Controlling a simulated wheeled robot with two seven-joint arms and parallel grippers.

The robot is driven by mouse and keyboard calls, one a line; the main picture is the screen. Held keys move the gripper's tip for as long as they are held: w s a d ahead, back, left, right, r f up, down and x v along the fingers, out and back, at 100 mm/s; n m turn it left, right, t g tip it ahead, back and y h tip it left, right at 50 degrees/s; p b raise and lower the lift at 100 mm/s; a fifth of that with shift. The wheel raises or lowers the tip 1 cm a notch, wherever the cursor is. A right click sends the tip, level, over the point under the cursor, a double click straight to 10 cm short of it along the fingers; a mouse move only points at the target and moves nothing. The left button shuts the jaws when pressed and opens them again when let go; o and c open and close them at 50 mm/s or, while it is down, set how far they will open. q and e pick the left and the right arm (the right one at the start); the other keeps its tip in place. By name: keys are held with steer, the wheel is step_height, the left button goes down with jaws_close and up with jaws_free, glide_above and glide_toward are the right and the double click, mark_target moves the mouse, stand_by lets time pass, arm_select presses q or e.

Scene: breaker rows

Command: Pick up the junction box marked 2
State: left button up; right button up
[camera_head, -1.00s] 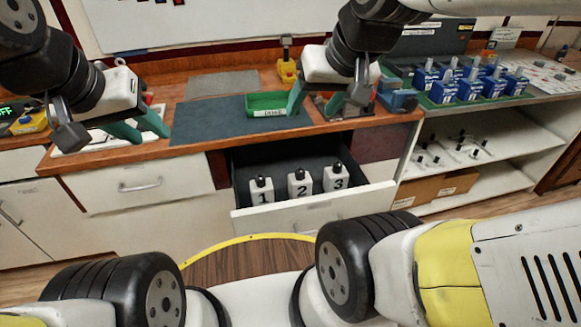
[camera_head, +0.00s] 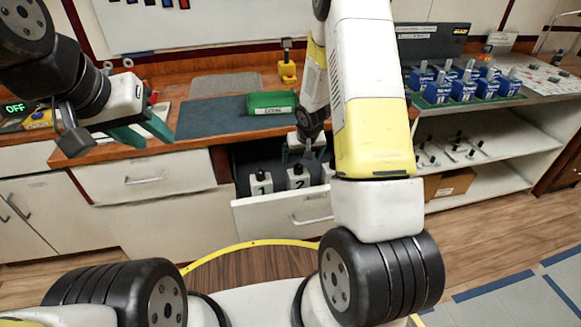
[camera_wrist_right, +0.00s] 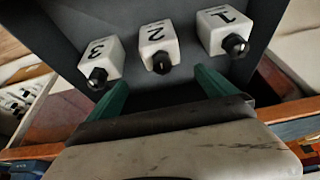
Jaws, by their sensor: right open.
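The junction box marked 2 (camera_head: 298,178) is a white block with a black knob, standing in an open drawer (camera_head: 270,215) between box 1 (camera_head: 261,184) and box 3, which my right arm mostly hides. In the right wrist view, box 2 (camera_wrist_right: 158,38) lies beyond the fingertips, with box 3 (camera_wrist_right: 100,60) on the left and box 1 (camera_wrist_right: 224,30) on the right. My right gripper (camera_head: 308,155) is open and empty above box 2; its green fingers show apart in the wrist view (camera_wrist_right: 160,82). My left gripper (camera_head: 153,142) is open and empty by the counter's left front edge.
A green bin (camera_head: 271,103) sits on a dark mat (camera_head: 215,118) on the wooden counter above the drawer. Blue breaker units (camera_head: 440,90) stand in rows on the right. White shelves (camera_head: 480,185) lie below them. The drawer's walls surround the boxes.

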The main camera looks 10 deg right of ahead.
mark_target(298, 173)
steer(key=x, duration=0.3)
steer(key=s+x, duration=0.1)
steer(key=x, duration=0.7)
steer(key=shift+s+a+f, duration=0.25)
steer(key=shift+a+f, duration=0.05)
steer(key=shift+f, duration=0.1)
steer(key=shift+c, duration=0.3)
steer(key=shift+r, duration=0.1)
steer(key=c, duration=1.9)
